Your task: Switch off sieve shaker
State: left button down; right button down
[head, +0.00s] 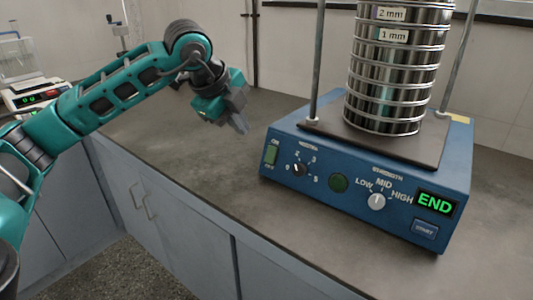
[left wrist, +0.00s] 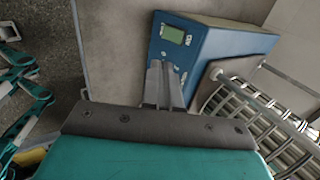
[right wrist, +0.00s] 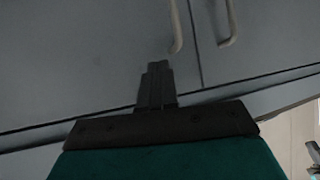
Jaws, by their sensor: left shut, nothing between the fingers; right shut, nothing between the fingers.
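The blue sieve shaker (head: 350,195) stands on the bench with a stack of metal sieves (head: 390,75) on its plate. Its display (head: 435,203) reads END in green. The green ON/OFF rocker switch (head: 270,154) is at the left end of the front panel. My left gripper (head: 241,127) is shut and empty, above the bench, a little left of and higher than the switch, apart from it. My right gripper (right wrist: 157,64) is shut and empty.
A balance (head: 38,94) with a green display stands at the far left. Two upright rods flank the sieves. The bench top (head: 180,130) is clear left of the shaker. The right wrist view shows grey cupboard doors (right wrist: 80,60) with handles (right wrist: 175,30).

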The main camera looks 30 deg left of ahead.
pick_arm(q)
jog(key=shift+f, duration=0.1)
jog(key=b, duration=0.1)
send_near(269, 161)
jog(key=x, duration=0.5)
jog(key=shift+f, duration=0.1)
jog(key=shift+w+f, duration=0.4)
jog(key=shift+w, duration=0.1)
jog(key=shift+f+b, duration=0.5)
jog(key=shift+b, duration=0.75)
jog(key=shift+r+t, duration=0.3)
